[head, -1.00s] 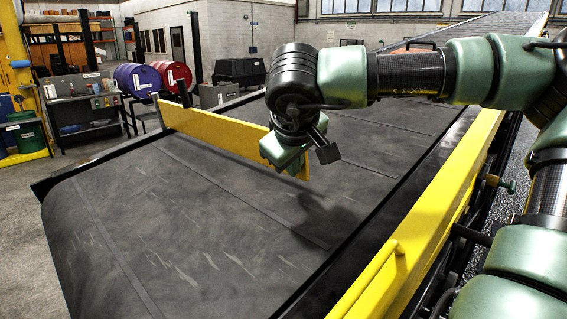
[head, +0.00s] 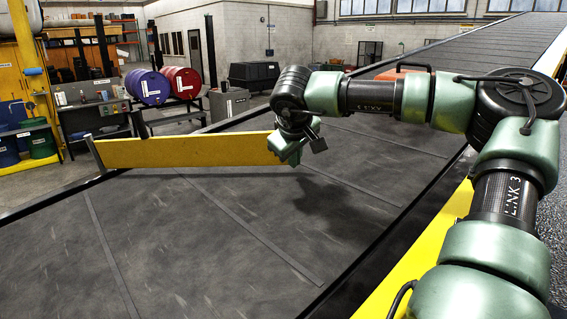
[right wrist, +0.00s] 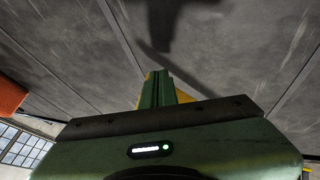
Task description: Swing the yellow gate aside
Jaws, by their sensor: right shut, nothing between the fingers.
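The yellow gate (head: 190,152) is a long flat panel on edge above the dark belt (head: 230,230). Its left end meets a post (head: 95,153) at the belt's left side, and it stands slanted to the belt seams, its free end out over the belt. My right gripper (head: 289,152) is shut and empty at that free end; whether it touches the gate I cannot tell. In the right wrist view the shut green fingers (right wrist: 157,90) have a bit of the yellow gate (right wrist: 182,97) behind them. My left gripper is not in view.
A yellow side rail (head: 430,240) runs along the belt's right edge under my right arm. An orange thing (head: 405,69) lies farther up the belt.

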